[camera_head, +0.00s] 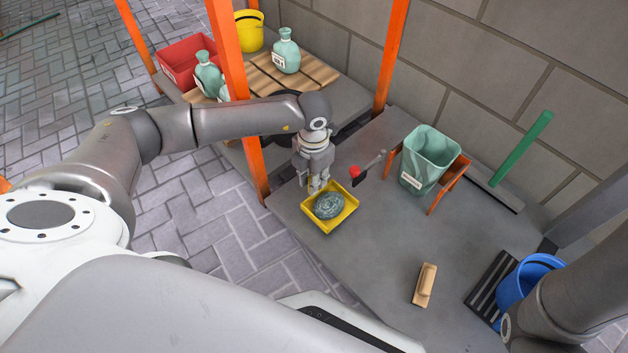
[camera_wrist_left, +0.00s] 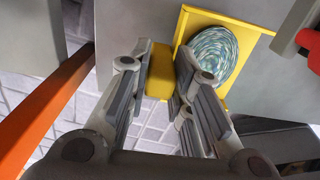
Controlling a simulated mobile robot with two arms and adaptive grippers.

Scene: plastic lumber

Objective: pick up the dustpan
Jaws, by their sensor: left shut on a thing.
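The dustpan (camera_head: 343,217) is a small yellow pan over the left part of the grey platform, near its edge. A dark teal, mottled rounded object (camera_head: 328,205) lies in it. My left gripper (camera_head: 319,186) points down at the pan's back side. In the left wrist view the gripper (camera_wrist_left: 160,78) has its fingers on either side of the yellow handle (camera_wrist_left: 157,86) and is shut on it. The pan (camera_wrist_left: 197,18) extends beyond the fingertips. I cannot tell whether the pan touches the platform. My right gripper is out of view.
A red-and-dark tool (camera_head: 368,168) is close right of my left gripper. A teal bin (camera_head: 428,160) stands behind, a wooden block (camera_head: 425,285) lies in front, and a blue bucket (camera_head: 527,276) is at the right. An orange post (camera_head: 236,90) rises beside my left arm. The platform's middle is clear.

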